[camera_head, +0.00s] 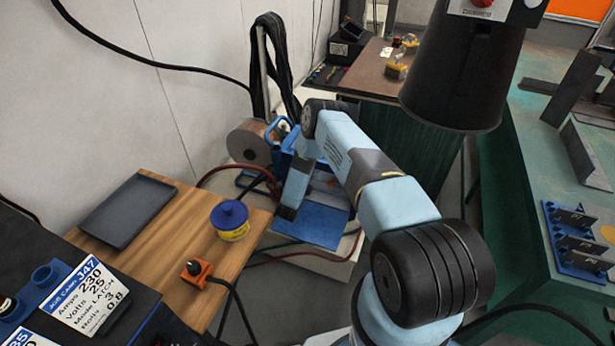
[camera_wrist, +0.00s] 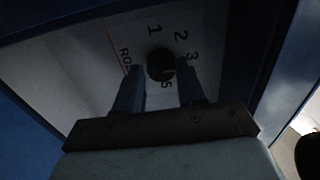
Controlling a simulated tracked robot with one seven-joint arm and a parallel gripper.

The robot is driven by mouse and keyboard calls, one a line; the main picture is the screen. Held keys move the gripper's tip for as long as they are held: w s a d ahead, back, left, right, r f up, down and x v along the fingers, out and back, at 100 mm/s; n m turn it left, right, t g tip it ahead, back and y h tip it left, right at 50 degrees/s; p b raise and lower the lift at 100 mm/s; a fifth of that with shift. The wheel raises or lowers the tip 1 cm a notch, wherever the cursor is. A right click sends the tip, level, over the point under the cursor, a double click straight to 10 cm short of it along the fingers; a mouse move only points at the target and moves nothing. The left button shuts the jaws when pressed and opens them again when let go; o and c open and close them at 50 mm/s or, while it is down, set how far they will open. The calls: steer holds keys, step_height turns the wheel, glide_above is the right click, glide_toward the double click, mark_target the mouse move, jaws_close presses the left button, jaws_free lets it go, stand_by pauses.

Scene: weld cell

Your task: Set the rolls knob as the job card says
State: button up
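The job card (camera_head: 85,297) lies at the lower left, headed J47. It reads Volts 25 and Mode LATCH; a 3 and 0.8 stand near its Rolls line, but which belongs to Rolls is hard to read. The dark round rolls knob (camera_wrist: 160,65) sits on a grey panel marked 1, 2, 3 and 5, with a partly hidden label starting "RO". Its pointer direction is too dark to tell. My gripper (camera_wrist: 162,75) is open, with one finger on each side of the knob and small gaps between. In the head view my gripper (camera_head: 290,208) reaches down by the blue machine (camera_head: 316,222).
A wooden table (camera_head: 165,268) holds a black tray (camera_head: 130,210), a blue-lidded yellow tin (camera_head: 230,220) and an orange box with a black knob (camera_head: 197,272). Hoses and cables run around the blue machine. A green bench (camera_head: 530,210) stands at right.

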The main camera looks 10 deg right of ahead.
steer(key=o, duration=0.4)
steer(key=v, duration=1.4)
steer(key=shift+f, duration=0.1)
